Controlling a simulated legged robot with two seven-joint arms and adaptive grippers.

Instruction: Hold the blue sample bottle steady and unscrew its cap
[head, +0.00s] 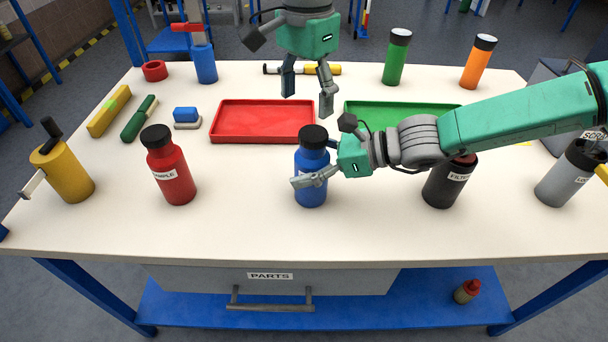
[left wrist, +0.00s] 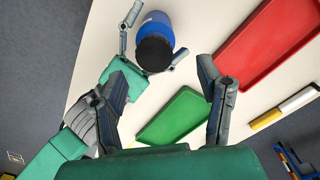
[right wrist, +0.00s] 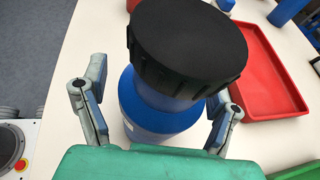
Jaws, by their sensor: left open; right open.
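The blue sample bottle (head: 311,178) stands upright at the front middle of the table with its black cap (head: 314,137) on. The bottle also shows in the left wrist view (left wrist: 157,22) and in the right wrist view (right wrist: 155,122). My right gripper (head: 318,172) is at the bottle's body, its open fingers on either side of it below the cap; I cannot tell whether they touch it. My left gripper (head: 307,97) is open and empty, pointing down above the table behind the bottle. In the left wrist view the bottle lies beyond its fingertips.
A red tray (head: 262,140) and a green tray (head: 420,104) lie behind the bottle. A red bottle (head: 172,176) stands to its left. A black bottle (head: 447,184) stands to its right under my right arm. A grey bottle (head: 568,178) is further right. The table's front edge is clear.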

